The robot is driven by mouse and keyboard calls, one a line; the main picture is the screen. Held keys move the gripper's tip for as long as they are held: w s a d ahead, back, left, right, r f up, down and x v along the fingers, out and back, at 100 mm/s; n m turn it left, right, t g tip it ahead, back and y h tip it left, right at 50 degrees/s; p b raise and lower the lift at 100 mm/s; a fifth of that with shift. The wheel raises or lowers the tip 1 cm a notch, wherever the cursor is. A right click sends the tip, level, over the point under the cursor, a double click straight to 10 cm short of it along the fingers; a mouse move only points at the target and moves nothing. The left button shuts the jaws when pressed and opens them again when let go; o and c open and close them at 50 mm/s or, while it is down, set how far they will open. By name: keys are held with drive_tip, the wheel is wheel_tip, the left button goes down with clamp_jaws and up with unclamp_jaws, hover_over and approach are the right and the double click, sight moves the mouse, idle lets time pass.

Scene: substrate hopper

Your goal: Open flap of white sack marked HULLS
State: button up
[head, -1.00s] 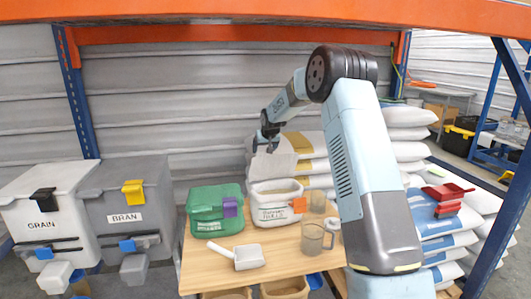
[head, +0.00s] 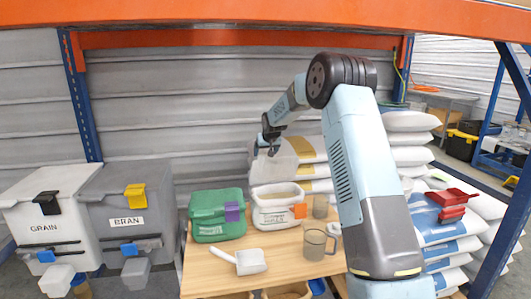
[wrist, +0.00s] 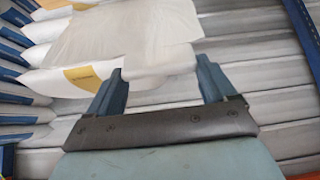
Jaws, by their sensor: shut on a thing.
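The white sack marked HULLS (head: 279,212) stands on the wooden table, with an orange tag on its front right. Its top is open and tan contents show inside. My gripper (head: 271,149) is above and slightly behind the sack. A pale flap (head: 270,168) hangs below the gripper, raised above the sack's mouth. In the wrist view my gripper (wrist: 163,78) is shut on the flap's thick white edge, and the pale sheet (wrist: 125,35) spreads away from it. How the flap joins the sack is not clear.
A green sack (head: 217,216) with a purple tag stands close on the left. A white scoop (head: 243,260) and a clear jug (head: 316,245) are in front. GRAIN (head: 44,210) and BRAN (head: 127,205) bins stand left. Stacked sacks (head: 310,150) are behind.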

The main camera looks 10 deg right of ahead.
drive_tip(key=shift+r, duration=0.2)
drive_tip(key=o, duration=1.3)
drive_tip(key=shift+o, duration=0.2)
drive_tip(key=shift+s, duration=0.1)
drive_tip(key=v, duration=1.3)
drive_tip(key=shift+s+r, duration=0.15)
drive_tip(key=shift+r, duration=0.05)
